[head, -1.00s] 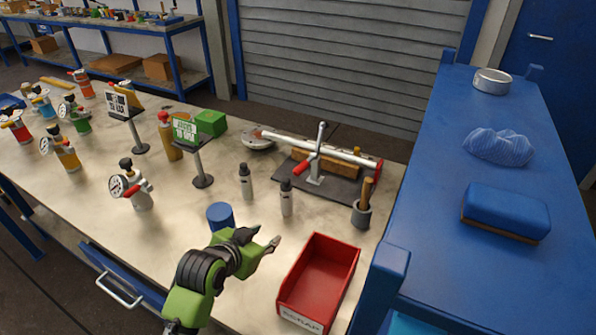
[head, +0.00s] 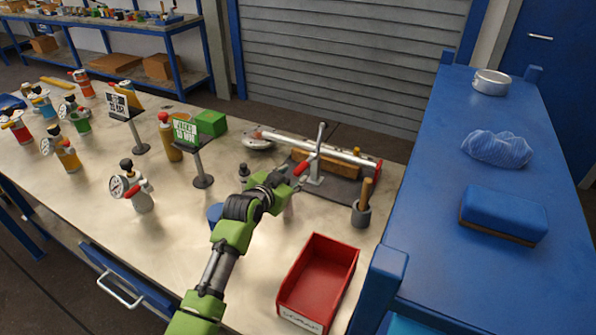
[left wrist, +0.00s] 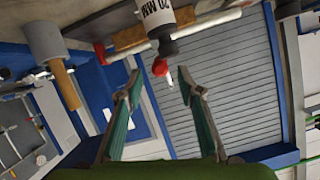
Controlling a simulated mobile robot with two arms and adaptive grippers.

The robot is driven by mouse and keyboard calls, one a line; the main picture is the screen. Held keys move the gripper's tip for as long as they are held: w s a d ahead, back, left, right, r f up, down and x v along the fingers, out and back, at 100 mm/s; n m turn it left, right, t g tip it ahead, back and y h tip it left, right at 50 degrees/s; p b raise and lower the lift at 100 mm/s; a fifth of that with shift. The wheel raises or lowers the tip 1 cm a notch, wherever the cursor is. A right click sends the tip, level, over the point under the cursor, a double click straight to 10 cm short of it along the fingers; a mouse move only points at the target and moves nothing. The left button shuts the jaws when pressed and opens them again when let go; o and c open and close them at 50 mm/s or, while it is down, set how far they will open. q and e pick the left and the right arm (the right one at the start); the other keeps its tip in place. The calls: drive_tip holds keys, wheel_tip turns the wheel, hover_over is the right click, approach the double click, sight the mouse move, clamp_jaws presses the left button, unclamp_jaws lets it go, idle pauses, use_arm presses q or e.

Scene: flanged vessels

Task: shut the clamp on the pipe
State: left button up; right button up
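The clamp (head: 316,165) stands beside the pipe (head: 340,152) on a dark plate. Its grey arm points up above the pipe and its red handle (head: 304,167) slants down toward the front left. The pipe lies along a wooden block and has a red right end. My left gripper (head: 289,172) is just in front of the red handle, hiding part of the clamp's surroundings. In the left wrist view the two fingers (left wrist: 160,88) are spread, with the red handle tip (left wrist: 160,67) between and beyond them; I see no contact. My right gripper is not in view.
A labelled bottle (left wrist: 158,16) is close in the left wrist view. A red bin (head: 318,280) is at the front. A blue cylinder (head: 214,214) is partly behind my arm.

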sight(296, 173)
use_arm(q)
drive_tip(key=shift+x, duration=2.5)
clamp_jaws()
